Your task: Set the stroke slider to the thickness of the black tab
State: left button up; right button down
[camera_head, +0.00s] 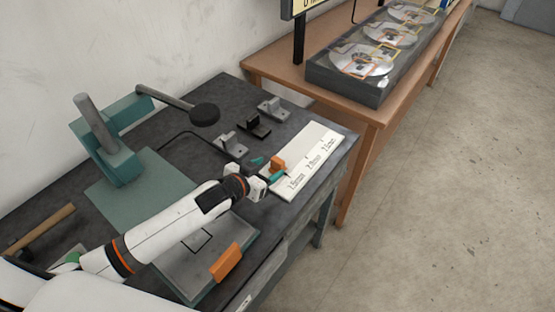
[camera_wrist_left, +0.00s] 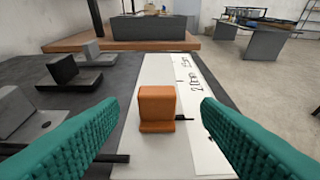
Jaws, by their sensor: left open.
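The orange stroke slider (camera_head: 277,164) sits near the close end of a white marked scale plate (camera_head: 318,145). In the left wrist view the slider (camera_wrist_left: 158,108) stands upright between the two teal fingers, with a gap on each side. My left gripper (camera_head: 268,172) is open around the slider, not touching it as far as I can see. The black tab (camera_head: 256,124) stands on a small black base beside the plate, between two grey tabs; it also shows in the left wrist view (camera_wrist_left: 66,72). My right gripper is not in view.
Grey tabs (camera_head: 232,143) and (camera_head: 272,108) flank the black one. A teal press (camera_head: 108,150) with a round-ended arm stands behind my left arm. A tray (camera_head: 180,275) with an orange block (camera_head: 226,262) lies in front. A hammer (camera_head: 40,228) lies at the left.

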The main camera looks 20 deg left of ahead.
aim_at(275, 163)
pick_arm(q)
jog(key=x, duration=0.4)
jog(key=shift+w+a+f, duration=0.1)
jog(key=shift+w+f, duration=0.05)
jog(key=shift+w, duration=0.2)
jog(key=shift+x, duration=0.75)
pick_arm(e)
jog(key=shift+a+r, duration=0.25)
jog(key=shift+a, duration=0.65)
